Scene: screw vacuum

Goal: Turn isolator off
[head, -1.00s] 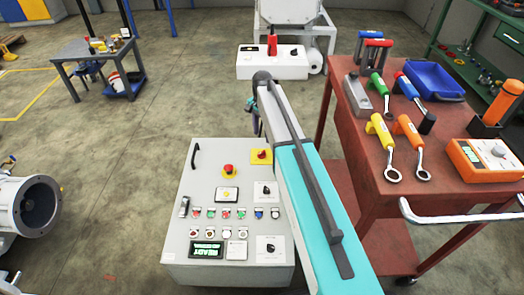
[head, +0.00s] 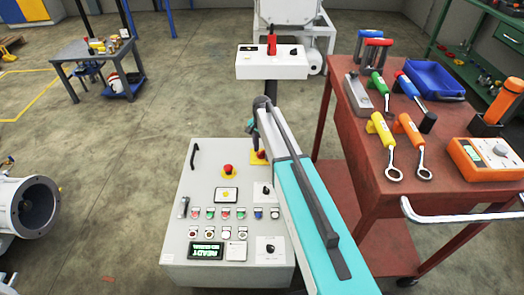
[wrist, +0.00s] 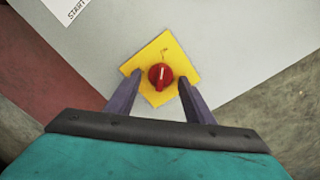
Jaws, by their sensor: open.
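The isolator (wrist: 160,75) is a red rotary knob with a pale bar, on a yellow diamond plate (wrist: 161,50) at a corner of the grey control panel. In the wrist view the bar stands nearly upright in the picture. My gripper (wrist: 158,88) is open, with one dark finger on each side of the knob. I cannot tell whether the fingers touch it. In the head view the isolator (head: 260,155) is partly hidden behind my arm at the upper right of the panel (head: 180,235).
A red emergency stop button (head: 228,169), several coloured buttons and a lit green display (head: 206,250) are on the same panel. A red tool trolley (head: 350,135) stands close on the right. A white box (head: 258,70) with a red switch stands behind.

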